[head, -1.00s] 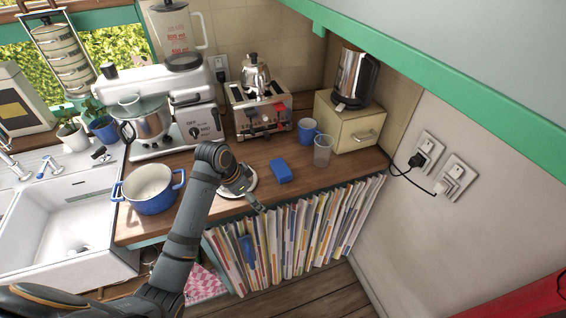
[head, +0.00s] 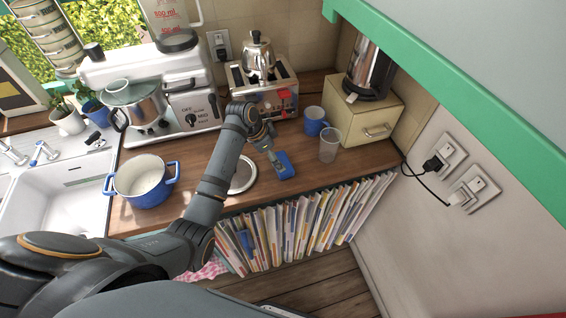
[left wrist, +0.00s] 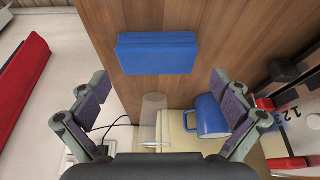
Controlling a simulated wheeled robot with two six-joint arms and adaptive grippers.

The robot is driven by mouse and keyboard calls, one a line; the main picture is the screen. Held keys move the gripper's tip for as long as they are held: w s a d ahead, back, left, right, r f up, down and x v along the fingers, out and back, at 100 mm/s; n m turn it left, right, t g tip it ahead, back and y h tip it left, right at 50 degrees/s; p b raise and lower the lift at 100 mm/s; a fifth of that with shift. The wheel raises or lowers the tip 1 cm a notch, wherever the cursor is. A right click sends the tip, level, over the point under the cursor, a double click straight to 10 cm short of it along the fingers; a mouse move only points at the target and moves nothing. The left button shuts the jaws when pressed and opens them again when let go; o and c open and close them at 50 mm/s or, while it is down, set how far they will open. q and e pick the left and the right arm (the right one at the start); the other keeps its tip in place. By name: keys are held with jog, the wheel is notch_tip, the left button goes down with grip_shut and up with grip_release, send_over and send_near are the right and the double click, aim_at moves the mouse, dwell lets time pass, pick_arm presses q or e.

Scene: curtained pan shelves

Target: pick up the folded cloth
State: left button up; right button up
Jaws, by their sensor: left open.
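The folded cloth (head: 288,163) is a small blue rectangular block lying flat on the wooden counter, near its front edge. It also shows whole in the left wrist view (left wrist: 157,54), at the upper middle. My left gripper (head: 273,158) is at the cloth's left end in the head view, and its fingers cover part of it. In the left wrist view my left gripper (left wrist: 160,84) has its fingers wide apart, with nothing between them; the cloth appears beyond the fingertips. I cannot tell the exact height gap. My right gripper is not in view.
A clear cup (head: 329,146), a blue mug (head: 315,121) and a beige drawer box (head: 362,118) stand right of the cloth. A toaster (head: 268,95) is behind. A round plate (head: 243,176) and a blue pot (head: 143,182) are left. Books (head: 300,228) fill the shelf below.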

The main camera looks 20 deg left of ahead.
aim_at(282, 162)
pick_arm(q)
jog(key=shift+d+p+x, duration=0.25)
jog(key=shift+p+x, duration=0.3)
jog(key=shift+x, duration=0.55)
jog(key=shift+w+d+f, duration=0.1)
jog(key=shift+d+f, duration=0.15)
jog(key=shift+f, duration=0.35)
jog(key=c, duration=0.8)
jog(key=shift+w+r+b, duration=0.1)
jog(key=shift+r+b, duration=0.4)
jog(key=shift+b, duration=0.05)
jog(key=shift+a+r+b, duration=0.1)
jog(key=shift+r+b, duration=0.65)
jog(key=s+r, duration=0.3)
jog(key=s, duration=0.1)
jog(key=s+r, duration=0.4)
jog(key=s, duration=0.1)
jog(key=s+r, duration=0.3)
jog(key=s, duration=0.2)
jog(key=shift+s+a+r, duration=0.1)
jog(key=shift+a+r, duration=0.2)
jog(key=shift+a, duration=0.05)
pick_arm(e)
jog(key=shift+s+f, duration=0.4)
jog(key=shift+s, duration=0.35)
